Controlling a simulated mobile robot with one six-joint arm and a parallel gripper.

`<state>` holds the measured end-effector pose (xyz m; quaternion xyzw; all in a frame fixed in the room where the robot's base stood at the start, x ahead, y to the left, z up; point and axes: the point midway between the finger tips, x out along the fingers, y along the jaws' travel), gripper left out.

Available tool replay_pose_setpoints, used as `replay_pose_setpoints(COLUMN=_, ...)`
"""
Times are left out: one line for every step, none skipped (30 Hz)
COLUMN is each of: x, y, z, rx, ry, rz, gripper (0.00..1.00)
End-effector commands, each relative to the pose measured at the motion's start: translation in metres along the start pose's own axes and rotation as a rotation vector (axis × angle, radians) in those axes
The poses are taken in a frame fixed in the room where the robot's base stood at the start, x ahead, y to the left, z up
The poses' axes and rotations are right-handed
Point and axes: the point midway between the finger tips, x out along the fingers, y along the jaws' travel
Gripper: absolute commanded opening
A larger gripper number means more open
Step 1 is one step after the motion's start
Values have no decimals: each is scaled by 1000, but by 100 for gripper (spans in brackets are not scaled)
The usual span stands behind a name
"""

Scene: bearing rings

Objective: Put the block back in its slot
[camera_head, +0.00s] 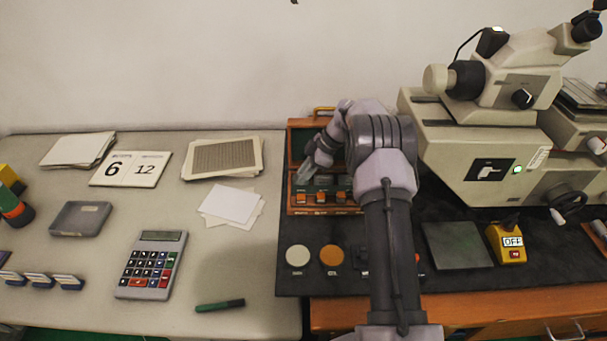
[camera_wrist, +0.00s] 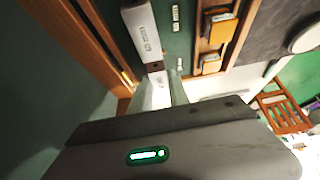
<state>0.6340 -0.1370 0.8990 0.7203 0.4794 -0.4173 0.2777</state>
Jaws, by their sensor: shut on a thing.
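An open wooden case (camera_head: 297,205) with a green lining stands on the dark mat, its lid raised at the back. In the wrist view the lining (camera_wrist: 180,45) shows a long grey block (camera_wrist: 143,28) with small lettering, and small pale labels beside it. My gripper (camera_head: 303,173) reaches down over the left part of the case. In the wrist view its fingers (camera_wrist: 162,92) are shut on a bright metal block (camera_wrist: 159,88), partly hidden between them. I cannot tell whether the held block touches the lining.
Several orange-faced pieces (camera_head: 321,197) sit along the case's front. A microscope (camera_head: 480,130) stands to the right. A calculator (camera_head: 151,265) and papers (camera_head: 232,204) lie left.

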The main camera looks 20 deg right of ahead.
Motion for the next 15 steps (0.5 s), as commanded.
replay_pose_setpoints(x=1, y=0, z=0, rx=0, ry=0, rz=0, gripper=0)
replay_pose_setpoints(x=1, y=0, z=0, rx=0, ry=0, rz=0, gripper=0)
replay_pose_setpoints(x=1, y=0, z=1, rx=0, ry=0, rz=0, gripper=0)
replay_pose_setpoints(x=2, y=0, z=1, rx=0, ry=0, rz=0, gripper=0)
replay_pose_setpoints(x=2, y=0, z=1, rx=0, ry=0, rz=0, gripper=0)
replay_pose_setpoints(x=2, y=0, z=1, rx=0, ry=0, rz=0, gripper=0)
replay_pose_setpoints(x=2, y=0, z=1, rx=0, ry=0, rz=0, gripper=0)
replay_pose_setpoints(x=3, y=0, z=1, rx=0, ry=0, rz=0, gripper=0)
replay_pose_setpoints(x=2, y=0, z=1, rx=0, ry=0, rz=0, gripper=27)
replay_pose_setpoints(x=2, y=0, z=1, rx=0, ry=0, rz=0, gripper=33)
replay_pose_setpoints(x=2, y=0, z=1, rx=0, ry=0, rz=0, gripper=39)
replay_pose_setpoints(x=2, y=0, z=1, rx=0, ry=0, rz=0, gripper=47)
replay_pose_setpoints(x=2, y=0, z=1, rx=0, ry=0, rz=0, gripper=47)
replay_pose_setpoints(x=2, y=0, z=1, rx=0, ry=0, rz=0, gripper=47)
replay_pose_setpoints(x=2, y=0, z=1, rx=0, ry=0, rz=0, gripper=47)
